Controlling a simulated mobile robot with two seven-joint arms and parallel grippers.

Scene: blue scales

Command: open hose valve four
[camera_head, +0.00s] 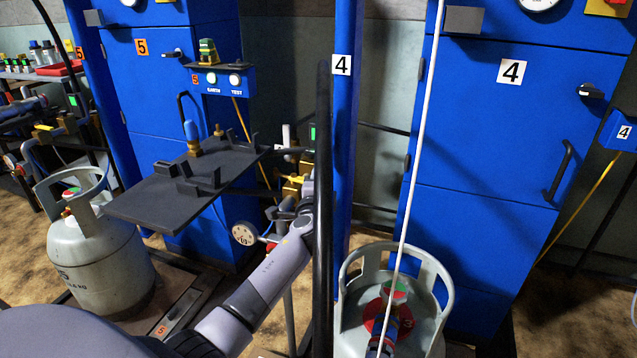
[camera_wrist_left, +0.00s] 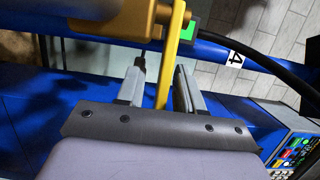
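The hose valve by the post marked 4 shows in the left wrist view as a brass-coloured body (camera_wrist_left: 112,20) with a flat yellow lever (camera_wrist_left: 174,45). My left gripper (camera_wrist_left: 160,66) is open, with one finger on each side of the lever. Gaps show between the lever and both fingers. In the head view the yellow valve (camera_head: 291,189) is small, beside my left gripper (camera_head: 304,190), whose fingers are mostly hidden behind a dark upright pole. My right gripper is not in view.
A blue post (camera_head: 345,130) and dark pole (camera_head: 323,220) stand close right of my left arm. A black shelf (camera_head: 150,208) lies left. Gas cylinders (camera_head: 100,262) stand left and at bottom centre (camera_head: 350,310). A blue cabinet (camera_head: 480,140) marked 4 stands right.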

